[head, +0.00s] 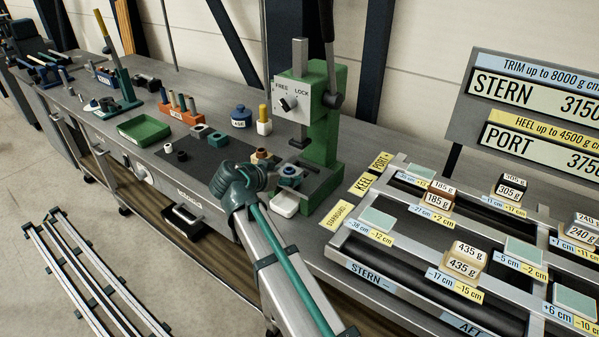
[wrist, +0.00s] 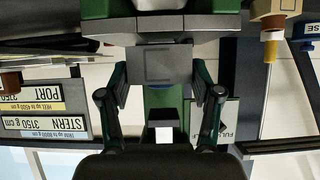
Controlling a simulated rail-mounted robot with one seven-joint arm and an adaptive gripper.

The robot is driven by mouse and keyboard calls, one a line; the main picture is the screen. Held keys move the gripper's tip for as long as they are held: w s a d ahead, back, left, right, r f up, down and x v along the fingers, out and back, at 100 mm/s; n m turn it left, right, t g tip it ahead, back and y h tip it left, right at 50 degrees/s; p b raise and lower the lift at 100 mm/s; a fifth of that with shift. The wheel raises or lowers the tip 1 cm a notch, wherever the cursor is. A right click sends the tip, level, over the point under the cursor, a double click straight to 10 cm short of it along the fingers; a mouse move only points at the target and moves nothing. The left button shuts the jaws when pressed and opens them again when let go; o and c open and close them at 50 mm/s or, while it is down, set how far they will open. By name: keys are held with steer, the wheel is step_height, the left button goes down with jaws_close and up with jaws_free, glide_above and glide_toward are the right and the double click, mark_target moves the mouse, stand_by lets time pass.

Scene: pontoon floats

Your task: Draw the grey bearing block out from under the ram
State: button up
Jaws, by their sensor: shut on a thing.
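The grey bearing block (wrist: 158,66) is in the middle of the wrist view, a square block with a flat face. My gripper (wrist: 161,80) has one finger on each side of it, and both touch it, so it is shut on the block. The wrist picture is upside down, with green press parts around the block. In the head view the green press (head: 323,115) stands on the bench, with its ram (head: 300,141) hanging over its base.
A FREE/LOCK plate (head: 297,92) faces front on the press. A green tray (head: 144,129) lies further left. The pontoon rack (head: 400,245) with weights fills the right.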

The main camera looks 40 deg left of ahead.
steer(key=s+b, duration=0.1)
steer(key=s, duration=0.5)
steer(key=shift+s+b, duration=0.3)
steer(key=shift+s, duration=0.05)
stand_by(1.0)
stand_by(0.6)
